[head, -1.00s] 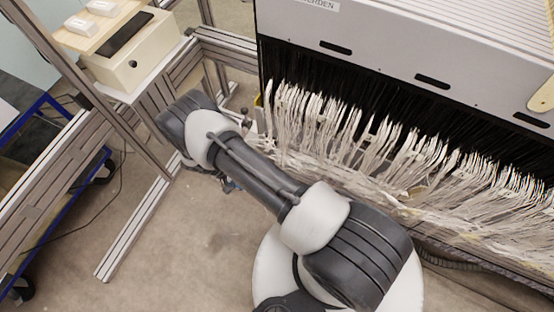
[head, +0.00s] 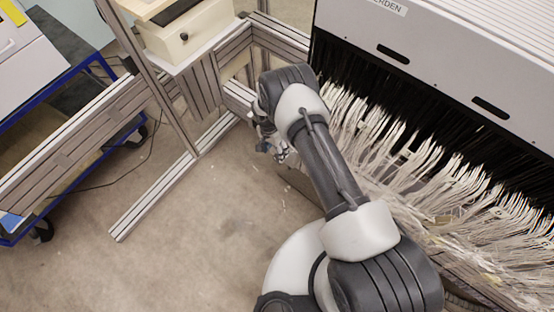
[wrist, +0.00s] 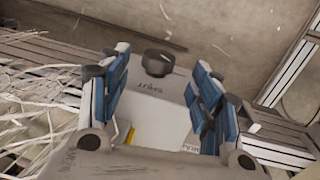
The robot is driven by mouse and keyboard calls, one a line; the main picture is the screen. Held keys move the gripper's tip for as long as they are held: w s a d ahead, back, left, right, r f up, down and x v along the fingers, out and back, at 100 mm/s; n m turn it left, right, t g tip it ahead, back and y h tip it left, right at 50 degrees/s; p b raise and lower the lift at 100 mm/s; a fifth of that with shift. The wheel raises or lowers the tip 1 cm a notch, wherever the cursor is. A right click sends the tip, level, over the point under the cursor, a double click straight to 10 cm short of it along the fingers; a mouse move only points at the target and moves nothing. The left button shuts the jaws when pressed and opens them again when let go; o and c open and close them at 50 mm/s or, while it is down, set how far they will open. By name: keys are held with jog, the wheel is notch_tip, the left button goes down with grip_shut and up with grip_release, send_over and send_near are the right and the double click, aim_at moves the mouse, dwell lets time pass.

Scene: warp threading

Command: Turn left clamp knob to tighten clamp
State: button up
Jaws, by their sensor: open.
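In the wrist view, a dark round knob (wrist: 158,62) sits on a light grey clamp body (wrist: 160,105) with dark lettering. My gripper (wrist: 160,68) is open, with one blue-padded finger to the left of the knob and one to the right. The knob appears between and beyond the fingertips, with visible gaps on both sides; I cannot tell its exact depth. In the head view, my gripper (head: 272,148) is low beside the left end of the white threads (head: 400,165), partly hidden by my wrist. The knob cannot be made out there.
A grey machine housing (head: 440,55) stands above the threads. Aluminium rails (head: 165,190) and a cream box (head: 190,32) are at the left and back. A blue-framed cart (head: 80,165) stands far left. The floor (head: 190,260) at lower left is clear.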

aim_at(277, 158)
jog(key=f, duration=0.2)
jog(key=f+b, duration=0.1)
jog(key=f, duration=0.3)
jog(key=shift+s+d+b, duration=0.25)
jog(key=shift+d+b, duration=0.05)
jog(key=shift+d, duration=0.1)
jog(key=shift+c, duration=0.3)
jog(key=c, duration=1)
jog(key=shift+s+r+t+y+p, duration=0.25)
jog(key=shift+t+y+p, duration=0.35)
jog(key=shift+p, duration=0.6)
jog(key=shift+f+y, duration=0.15)
jog(key=shift+y, duration=0.35)
jog(key=shift+p, duration=0.4)
jog(key=shift+w+t, duration=0.1)
jog(key=shift+t, duration=0.3)
